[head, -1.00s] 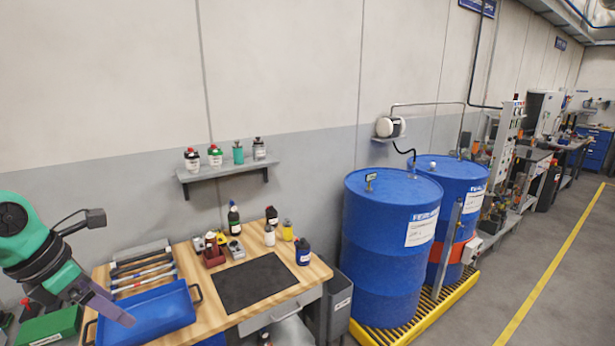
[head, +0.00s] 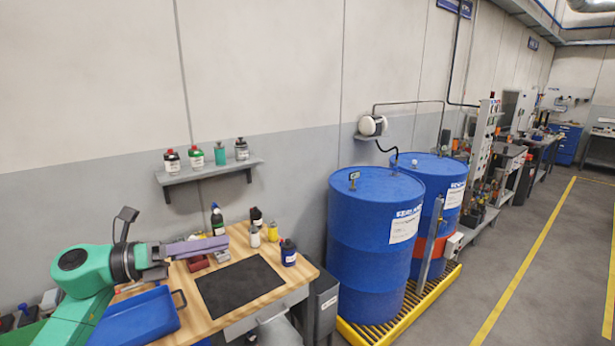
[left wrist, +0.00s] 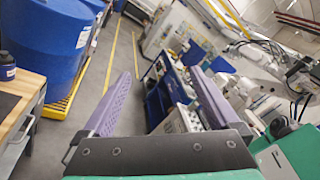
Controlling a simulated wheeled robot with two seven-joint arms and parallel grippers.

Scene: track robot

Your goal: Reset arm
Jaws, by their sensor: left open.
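My left arm is green, and its gripper (head: 222,243) has purple fingers. In the head view it is raised over the back of the wooden workbench, its fingers pointing right and seen side-on. In the left wrist view the gripper (left wrist: 168,90) has two purple fingers spread wide apart with nothing between them. Beyond them is the floor of the room. My right gripper is in neither view.
The wooden workbench (head: 228,300) holds a blue tray (head: 135,318), a dark mat (head: 240,286) and several bottles. A wall shelf (head: 210,172) carries several containers. Blue drums (head: 372,250) stand on a yellow grated pallet (head: 400,318). The floor (head: 530,250) to the right is open.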

